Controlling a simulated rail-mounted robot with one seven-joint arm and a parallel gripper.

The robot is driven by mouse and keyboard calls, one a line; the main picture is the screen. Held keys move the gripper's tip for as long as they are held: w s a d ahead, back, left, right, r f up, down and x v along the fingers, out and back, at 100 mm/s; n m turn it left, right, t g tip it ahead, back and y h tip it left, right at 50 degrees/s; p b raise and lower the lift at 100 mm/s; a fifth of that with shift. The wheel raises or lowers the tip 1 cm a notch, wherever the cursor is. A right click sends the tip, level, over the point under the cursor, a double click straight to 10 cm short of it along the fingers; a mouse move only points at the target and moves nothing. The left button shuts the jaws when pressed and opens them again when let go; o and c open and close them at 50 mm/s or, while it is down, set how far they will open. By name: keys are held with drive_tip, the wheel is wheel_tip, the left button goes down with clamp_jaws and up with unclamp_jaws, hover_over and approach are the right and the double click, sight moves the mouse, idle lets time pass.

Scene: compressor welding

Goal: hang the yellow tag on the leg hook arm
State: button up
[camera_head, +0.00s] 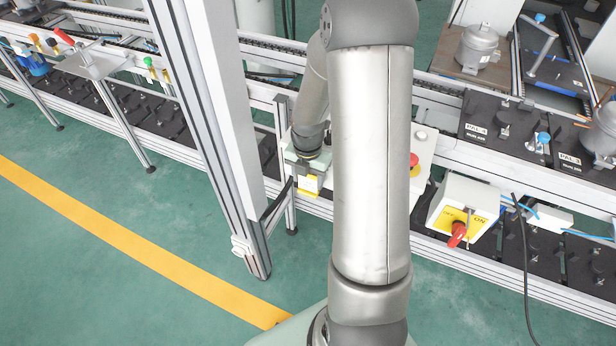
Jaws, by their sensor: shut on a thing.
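My gripper (308,174) is at the conveyor's front side, left of my large arm link, pointing down. It is shut on the yellow tag (308,187), of which a small yellow piece shows just below the jaws. The tag is close to an aluminium leg (290,208) of the conveyor frame. The hook arm on the leg cannot be made out clearly; a dark slanted piece (279,203) shows to the left of the leg. My arm link hides what lies right of the gripper.
A thick aluminium post (208,110) stands left of the gripper. A control box with a red switch (457,234) and a box with a red button (414,160) are on the right. The conveyor rail (500,276) runs along the front. The green floor at lower left is clear.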

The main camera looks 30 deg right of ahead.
drive_tip(key=shift+r, duration=0.45)
drive_tip(key=s+a, duration=0.3)
drive_tip(key=a, duration=0.2)
drive_tip(key=shift+s, duration=0.4)
idle(0.4)
